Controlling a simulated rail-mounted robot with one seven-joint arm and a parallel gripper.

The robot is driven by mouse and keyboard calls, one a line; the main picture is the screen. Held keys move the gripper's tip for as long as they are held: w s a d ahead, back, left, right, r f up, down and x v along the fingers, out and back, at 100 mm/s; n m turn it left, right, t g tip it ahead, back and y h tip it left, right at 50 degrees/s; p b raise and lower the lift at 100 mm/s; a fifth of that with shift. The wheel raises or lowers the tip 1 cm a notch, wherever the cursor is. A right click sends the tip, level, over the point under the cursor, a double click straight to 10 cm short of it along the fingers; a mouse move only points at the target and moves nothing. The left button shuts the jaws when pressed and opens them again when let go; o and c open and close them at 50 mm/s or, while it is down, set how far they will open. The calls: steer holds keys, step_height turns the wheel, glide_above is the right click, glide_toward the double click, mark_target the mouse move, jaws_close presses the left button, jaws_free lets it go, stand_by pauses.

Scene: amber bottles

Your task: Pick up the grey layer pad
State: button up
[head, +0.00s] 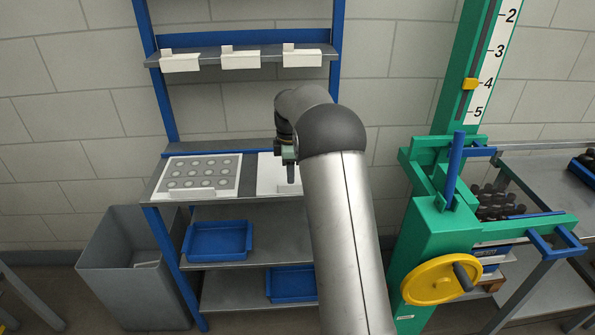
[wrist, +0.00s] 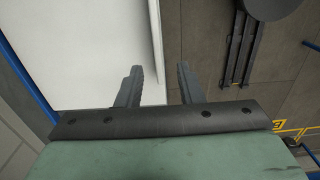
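My gripper (head: 290,168) is over the grey bench top, beside a pale flat sheet (head: 268,178) partly hidden by my arm. Contact cannot be told. A second pale sheet with grey round marks or discs (head: 202,175) lies at the left of the bench. No clearly grey pad stands out, so I cannot tell which sheet is the layer pad.
The bench (head: 246,189) has blue posts and an upper shelf with white cards. Blue trays (head: 218,240) sit below. A grey bin (head: 135,262) stands left. A green frame with a yellow handwheel (head: 440,279) stands close right of my arm, with dark bottles behind it.

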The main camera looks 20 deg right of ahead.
steer(key=shift+w+f+p, duration=0.1)
steer(key=shift+f+p, duration=0.75)
steer(key=shift+f, duration=2)
jaws_close()
